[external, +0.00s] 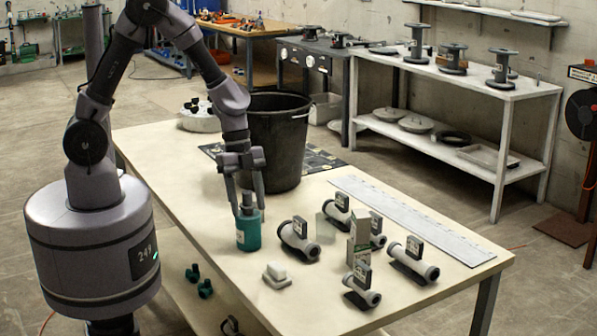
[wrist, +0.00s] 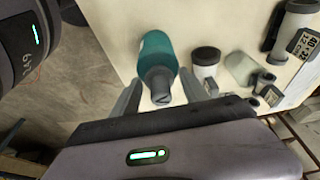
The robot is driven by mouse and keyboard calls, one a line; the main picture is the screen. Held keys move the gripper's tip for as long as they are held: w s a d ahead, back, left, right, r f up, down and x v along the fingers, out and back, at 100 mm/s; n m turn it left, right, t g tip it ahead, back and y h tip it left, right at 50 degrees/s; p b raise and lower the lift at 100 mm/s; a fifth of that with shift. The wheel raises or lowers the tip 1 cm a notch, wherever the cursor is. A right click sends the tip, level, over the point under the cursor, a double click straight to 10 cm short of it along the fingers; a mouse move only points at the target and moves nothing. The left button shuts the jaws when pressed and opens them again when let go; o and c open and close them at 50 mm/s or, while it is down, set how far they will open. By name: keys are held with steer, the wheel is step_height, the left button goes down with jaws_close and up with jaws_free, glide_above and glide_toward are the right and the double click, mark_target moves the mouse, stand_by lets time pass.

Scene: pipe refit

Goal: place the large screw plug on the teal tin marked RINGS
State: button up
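The teal tin (external: 248,234) stands upright on the pale table; its marking is not readable. A grey plug (external: 246,201) sits on top of it and looks like the large screw plug. In the wrist view the grey plug (wrist: 158,84) shows in front of the teal tin (wrist: 156,49), seemingly resting on its top. My gripper (external: 248,209) is low over the tin, its fingers on either side of the plug. In the wrist view my gripper (wrist: 160,98) is open, with a narrow gap between each finger and the plug.
Several grey pipe fittings with dark tags (external: 299,240) lie to the right around an upright box (external: 359,239). A small whitish block (external: 277,275) lies in front of the tin. A black bucket (external: 277,135) stands behind. A long white strip (external: 410,220) lies along the far edge.

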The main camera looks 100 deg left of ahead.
steer(key=p+v, duration=0.5)
steer(key=v, duration=0.8)
steer(key=s+d+r+n+t+y, duration=0.1)
steer(key=s+d+r, duration=0.2)
steer(key=d+r, duration=0.1)
steer(key=s+d+r+n+t+y, duration=0.1)
steer(key=s+d+r+n+y, duration=0.1)
steer(key=s+d+r, duration=0.2)
steer(key=s+d+r+n+t+y, duration=0.1)
steer(key=s+d+r, duration=0.2)
steer(key=d+r, duration=0.1)
steer(key=shift+s+d+r+n, duration=0.15)
steer(key=shift+s+r+n, duration=0.15)
steer(key=shift+r, duration=0.5)
